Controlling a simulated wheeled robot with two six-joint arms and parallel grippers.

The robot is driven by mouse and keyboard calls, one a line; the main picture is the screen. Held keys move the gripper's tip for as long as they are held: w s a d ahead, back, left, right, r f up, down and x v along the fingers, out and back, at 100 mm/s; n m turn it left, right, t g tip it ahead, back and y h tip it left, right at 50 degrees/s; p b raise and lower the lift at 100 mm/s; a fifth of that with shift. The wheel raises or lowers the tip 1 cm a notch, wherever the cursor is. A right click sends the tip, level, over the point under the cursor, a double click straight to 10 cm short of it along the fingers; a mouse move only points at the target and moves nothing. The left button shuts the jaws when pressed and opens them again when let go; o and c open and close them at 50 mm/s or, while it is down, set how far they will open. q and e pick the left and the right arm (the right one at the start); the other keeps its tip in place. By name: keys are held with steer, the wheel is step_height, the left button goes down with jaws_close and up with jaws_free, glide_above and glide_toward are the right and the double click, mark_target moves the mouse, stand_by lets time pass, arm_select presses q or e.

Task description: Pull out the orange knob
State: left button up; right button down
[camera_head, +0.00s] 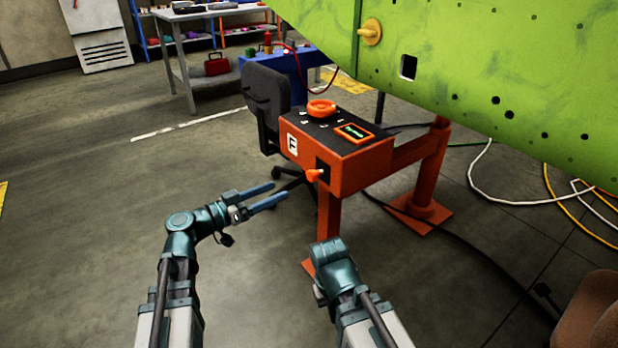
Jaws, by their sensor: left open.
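The orange knob (314,175) sticks out of a black plate on the front face of an orange control box (345,164). The box top is black and carries an orange ring-shaped handle (321,108) and a small green-lit screen (354,132). My left gripper (279,193) is open and empty, its two blue fingers pointing right, to the left of the knob and slightly below it in the picture, apart from it. My right arm (335,265) ends below the box; its fingers are hidden.
A large green wing panel (480,70) overhangs the upper right. A black chair (266,100) stands behind the box. Orange legs (430,170) support the box. Cables lie on the floor at right. A brown rounded object (595,318) is at lower right. Open floor lies left.

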mark_target(309, 177)
arm_select(q)
steer(key=x, duration=1.2)
jaws_close()
steer(key=shift+s+a, duration=0.1)
stand_by(1.0)
